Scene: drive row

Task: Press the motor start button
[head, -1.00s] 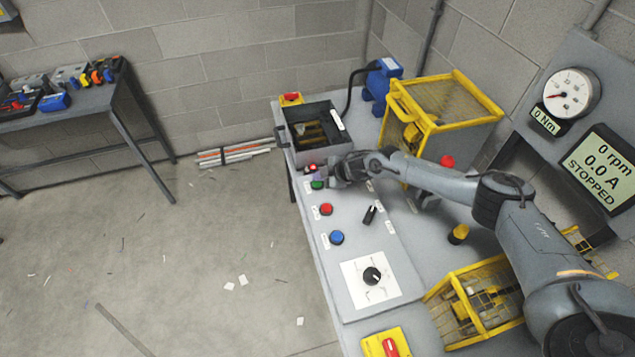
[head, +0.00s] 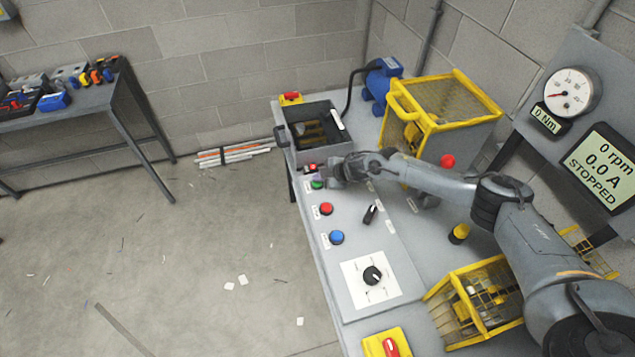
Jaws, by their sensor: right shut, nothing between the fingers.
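A green button (head: 317,185), which I take to be the motor start button, is on the grey control panel at the far end of a row. A red button (head: 326,209) and a blue button (head: 336,238) sit nearer along the same row. My right gripper (head: 322,173) is shut and empty, its tips at the green button's upper right and partly over it. I cannot tell whether the tips touch the button. The display (head: 597,167) reads 0 rpm, 0.0 A, STOPPED. My left gripper is out of view.
An open grey box (head: 318,132) stands just beyond the gripper. A yellow cage guard (head: 445,112) and a blue motor (head: 381,82) are at the back. A black selector (head: 370,213) and a rotary knob (head: 372,276) sit nearer on the panel.

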